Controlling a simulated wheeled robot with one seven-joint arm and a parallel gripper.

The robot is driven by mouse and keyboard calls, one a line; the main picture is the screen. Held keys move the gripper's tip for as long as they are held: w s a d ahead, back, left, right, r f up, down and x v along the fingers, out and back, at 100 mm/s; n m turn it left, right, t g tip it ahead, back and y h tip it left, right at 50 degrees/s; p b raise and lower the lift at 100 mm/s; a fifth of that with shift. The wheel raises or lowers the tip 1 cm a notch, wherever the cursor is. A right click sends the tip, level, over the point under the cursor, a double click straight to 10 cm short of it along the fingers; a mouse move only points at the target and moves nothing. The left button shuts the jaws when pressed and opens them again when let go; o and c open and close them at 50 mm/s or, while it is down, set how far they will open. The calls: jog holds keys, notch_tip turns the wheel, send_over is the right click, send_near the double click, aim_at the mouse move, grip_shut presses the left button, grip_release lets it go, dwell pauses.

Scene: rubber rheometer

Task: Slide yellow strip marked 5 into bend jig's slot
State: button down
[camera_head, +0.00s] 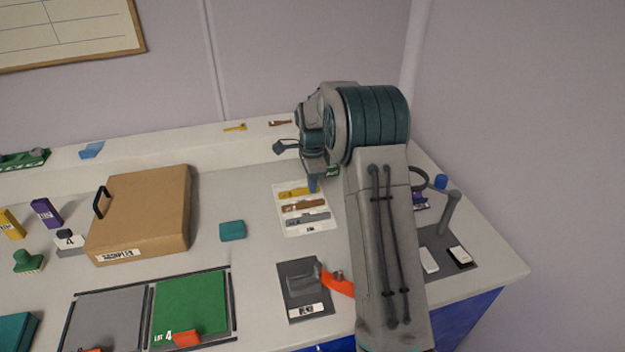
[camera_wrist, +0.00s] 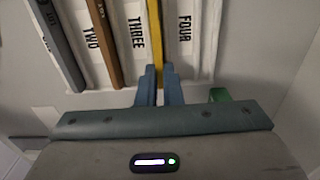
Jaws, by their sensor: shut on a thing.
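My gripper (camera_wrist: 158,78) is shut on a yellow strip (camera_wrist: 155,38), with one blue finger on each side of its near end. The strip lies along the slotted tray beside the word THREE; no mark on it is readable. In the head view the yellow strip (camera_head: 293,192) shows at the back of the white tray (camera_head: 322,232), and my gripper (camera_head: 313,183) reaches down at its right end. The bend jig (camera_head: 305,277) sits on a dark plate labelled BEND at the table's front, with an orange lever (camera_head: 338,284) at its right. Its slot is not clear.
A brown strip (camera_head: 304,206) and a grey strip (camera_head: 308,219) lie in the same tray. A teal block (camera_head: 232,231) and a cardboard box (camera_head: 143,215) stand to the left. My arm hides the table right of the jig. Bare table lies between tray and jig.

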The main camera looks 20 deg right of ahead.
jog(key=shift+f, duration=0.15)
jog(key=c, duration=1.6)
grip_release()
notch_tip(320, 180, up, 13)
jog(key=s+a+r+n, duration=0.1)
jog(key=s+r+n, duration=0.3)
jog(key=s, duration=0.4)
jog(key=s+a+f+n+t, duration=0.1)
jog(key=s+n, duration=0.3)
jog(key=s, duration=0.4)
jog(key=s+a+f+n+t, duration=0.1)
jog(key=s+f+n, duration=0.1)
jog(key=s+n, duration=0.3)
jog(key=s+a+f+n, duration=0.1)
jog(key=s+n, duration=0.3)
jog(key=s, duration=0.9)
jog(key=shift+s+a+f+n+t+b, duration=0.2)
jog(key=shift+s+f+n+t+b, duration=0.1)
jog(key=shift+f+n+t, duration=0.15)
